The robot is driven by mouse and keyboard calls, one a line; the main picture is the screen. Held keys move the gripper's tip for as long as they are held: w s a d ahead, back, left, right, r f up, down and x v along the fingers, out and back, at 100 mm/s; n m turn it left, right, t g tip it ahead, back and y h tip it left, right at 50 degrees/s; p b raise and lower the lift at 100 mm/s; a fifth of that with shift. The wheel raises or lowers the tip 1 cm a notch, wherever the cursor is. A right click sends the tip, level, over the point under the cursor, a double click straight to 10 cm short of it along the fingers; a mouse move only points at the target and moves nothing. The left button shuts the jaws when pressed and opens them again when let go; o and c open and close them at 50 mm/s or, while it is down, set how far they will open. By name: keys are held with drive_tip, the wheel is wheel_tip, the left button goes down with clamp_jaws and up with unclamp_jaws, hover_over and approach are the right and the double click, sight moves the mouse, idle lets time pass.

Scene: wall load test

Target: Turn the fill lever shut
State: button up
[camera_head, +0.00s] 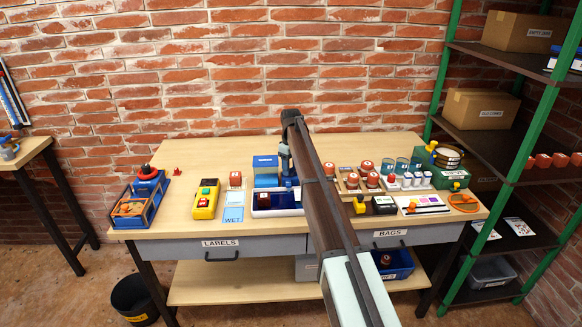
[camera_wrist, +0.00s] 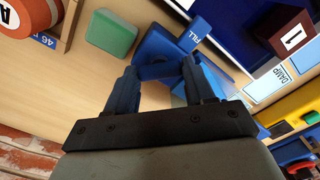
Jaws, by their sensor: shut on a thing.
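The blue fill lever (camera_wrist: 160,70) shows in the wrist view between the fingers of my gripper (camera_wrist: 158,72), which is shut on it. Next to it is a blue block marked FILL (camera_wrist: 193,34), joined to a larger blue body partly hidden by my right finger. In the head view my gripper (camera_head: 285,160) is at the blue apparatus (camera_head: 265,172) at the middle of the table. The lever itself cannot be made out there, and my arm covers part of the apparatus.
A green block (camera_wrist: 112,33) lies left of the lever in the wrist view. A dark red block (camera_wrist: 287,35) and a DAMP card (camera_wrist: 266,82) are to the right. In the head view, a yellow device (camera_head: 205,199) stands left and several red-capped jars (camera_head: 366,167) stand right on the table (camera_head: 180,215).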

sight(291, 169)
drive_tip(key=m, duration=0.4)
drive_tip(key=shift+m, duration=2.5)
drive_tip(key=o, duration=1)
drive_tip(key=shift+o, duration=0.2)
drive_tip(key=shift+r, duration=4.05)
